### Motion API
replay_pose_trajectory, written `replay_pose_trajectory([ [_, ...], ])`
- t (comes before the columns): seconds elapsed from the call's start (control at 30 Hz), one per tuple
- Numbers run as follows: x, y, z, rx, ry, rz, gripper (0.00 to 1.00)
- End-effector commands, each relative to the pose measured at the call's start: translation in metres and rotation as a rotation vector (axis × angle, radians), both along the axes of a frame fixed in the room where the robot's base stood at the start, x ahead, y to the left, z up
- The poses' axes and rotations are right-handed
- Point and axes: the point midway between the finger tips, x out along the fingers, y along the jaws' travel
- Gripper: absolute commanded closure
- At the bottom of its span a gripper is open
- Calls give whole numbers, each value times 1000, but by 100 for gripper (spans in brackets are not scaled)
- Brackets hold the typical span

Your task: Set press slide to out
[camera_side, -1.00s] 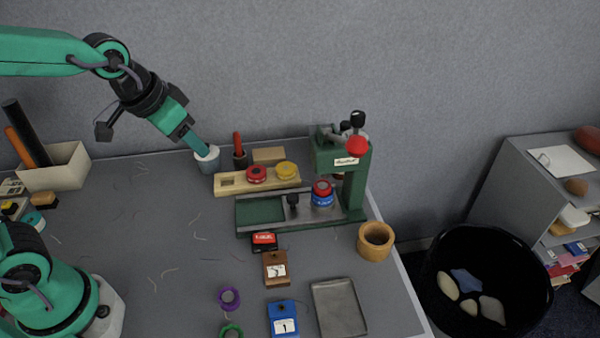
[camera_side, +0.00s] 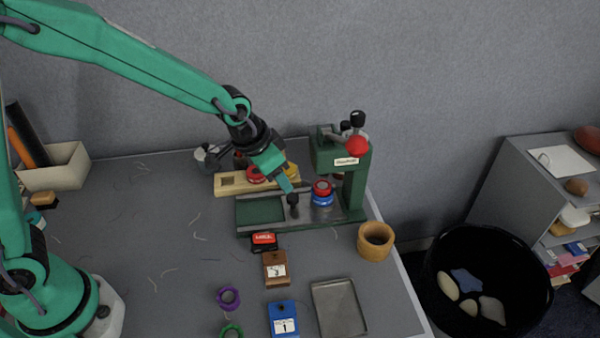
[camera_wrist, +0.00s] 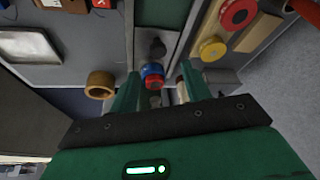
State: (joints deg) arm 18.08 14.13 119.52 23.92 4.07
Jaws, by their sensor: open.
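The green press (camera_side: 350,180) stands at the table's back right, with a red ball on its lever (camera_side: 357,146). Its slide (camera_side: 275,210) runs along the base and bears an upright black knob (camera_side: 294,205). A blue and red round piece (camera_side: 323,194) sits at the right of the knob, beside the press column. My gripper (camera_side: 288,187) is open and empty, its fingertips just above or at the knob; I cannot tell whether they touch. In the wrist view, the knob (camera_wrist: 157,48) lies beyond the fingertips and the blue and red piece (camera_wrist: 152,75) shows between the fingers.
A wooden rack (camera_side: 230,184) with red and yellow discs lies behind the slide. A red-topped black pad (camera_side: 264,240) and a brown block (camera_side: 275,268) lie in front. A wooden cup (camera_side: 375,241) stands near the right edge. The left table is mostly clear.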

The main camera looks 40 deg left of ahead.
Motion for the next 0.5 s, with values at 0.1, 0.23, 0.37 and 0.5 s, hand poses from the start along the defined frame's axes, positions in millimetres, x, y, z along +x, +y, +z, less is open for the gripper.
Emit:
replay_pose_trajectory([
  [0.1, 1, -1, -1, 0, 0, -2, 52],
  [0.23, 1, -1, -2, 0, 0, -1, 52],
  [0.37, 2, -1, -5, 0, 0, -1, 52],
  [0.5, 5, -2, -13, 0, 2, -1, 52],
])
